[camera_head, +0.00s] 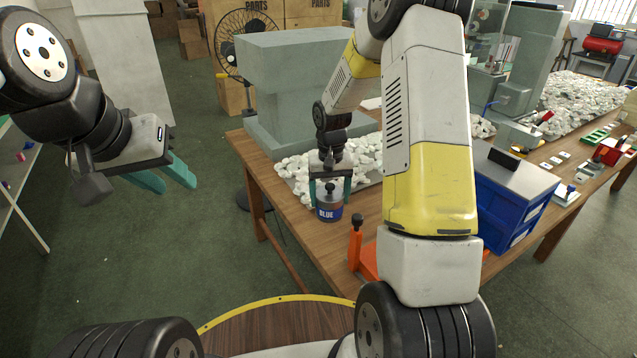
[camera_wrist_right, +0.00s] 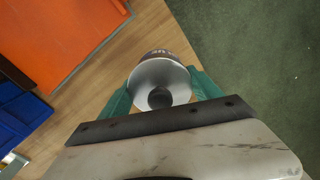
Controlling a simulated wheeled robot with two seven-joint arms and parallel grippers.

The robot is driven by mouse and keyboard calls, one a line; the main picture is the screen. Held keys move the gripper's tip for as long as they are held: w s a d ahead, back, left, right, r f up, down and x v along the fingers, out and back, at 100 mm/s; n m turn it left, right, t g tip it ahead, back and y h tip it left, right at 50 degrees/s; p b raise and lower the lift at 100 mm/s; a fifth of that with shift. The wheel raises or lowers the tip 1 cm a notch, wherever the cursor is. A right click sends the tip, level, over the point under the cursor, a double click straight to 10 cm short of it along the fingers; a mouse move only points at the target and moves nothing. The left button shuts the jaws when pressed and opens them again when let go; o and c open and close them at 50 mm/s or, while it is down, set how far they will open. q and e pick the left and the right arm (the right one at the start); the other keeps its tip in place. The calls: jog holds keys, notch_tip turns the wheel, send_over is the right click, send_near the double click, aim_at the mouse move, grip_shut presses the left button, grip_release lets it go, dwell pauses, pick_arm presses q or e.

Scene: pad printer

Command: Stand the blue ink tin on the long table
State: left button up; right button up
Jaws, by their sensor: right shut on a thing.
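The blue ink tin (camera_head: 329,212) is a small cylinder with a grey top, a dark knob and a label reading BLUE. It is upright at the near left edge of the long wooden table (camera_head: 290,217). My right gripper (camera_head: 330,187) reaches down from above, its green fingers shut on the tin. In the right wrist view the tin (camera_wrist_right: 160,80) sits between the fingertips, close to the table edge; I cannot tell whether its base touches the wood. My left gripper (camera_head: 178,177) is empty, its green fingers apart, over the floor left of the table.
White pebbles (camera_head: 297,172) lie behind the tin beside a grey machine (camera_head: 300,85). An orange device (camera_head: 366,260) stands to the tin's right, with a blue crate (camera_head: 515,205) farther right. A fan (camera_head: 240,40) stands behind the table.

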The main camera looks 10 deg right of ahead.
dwell(0.3)
jog(key=shift+f, duration=4.05)
jog(key=shift+f, duration=0.4)
jog(key=o, duration=2)
jog(key=shift+r, duration=3)
